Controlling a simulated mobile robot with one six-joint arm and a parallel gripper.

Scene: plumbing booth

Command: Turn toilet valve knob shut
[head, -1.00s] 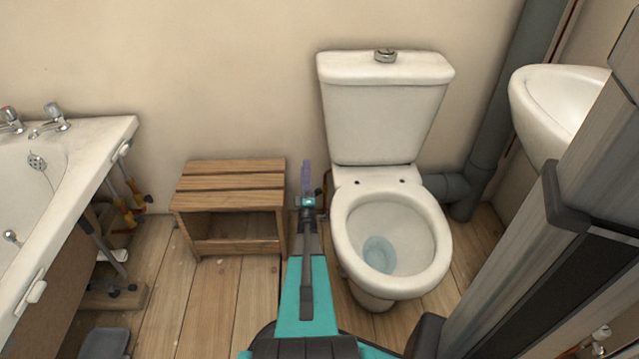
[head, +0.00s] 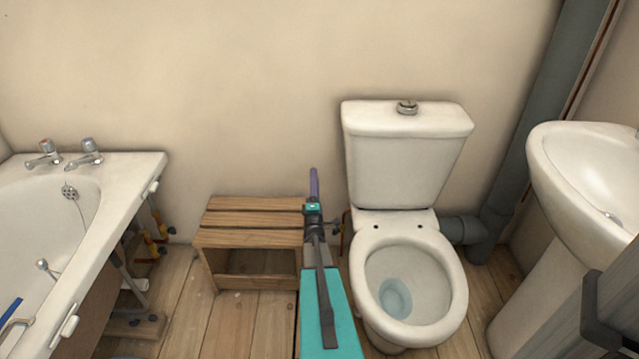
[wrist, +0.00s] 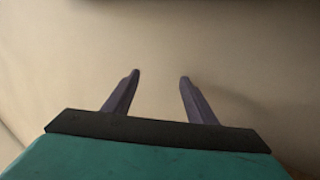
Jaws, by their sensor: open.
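The toilet (head: 408,160) stands against the wall, right of my arm. My gripper (head: 314,184) is in the gap between the toilet and a wooden stool, its purple fingers pointing toward the wall. In the wrist view my gripper (wrist: 160,80) is open, with two fingers apart, nothing between them and plain wall ahead. A thin copper pipe (head: 345,232) shows beside the toilet, just right of my gripper. I cannot make out the valve knob for certain; my arm and gripper cover part of that gap.
The slatted wooden stool (head: 250,220) is close on the left of my arm. A bathtub (head: 90,230) stands farther left with pipes at its end. A basin (head: 580,170) and a grey waste pipe (head: 540,110) are on the right.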

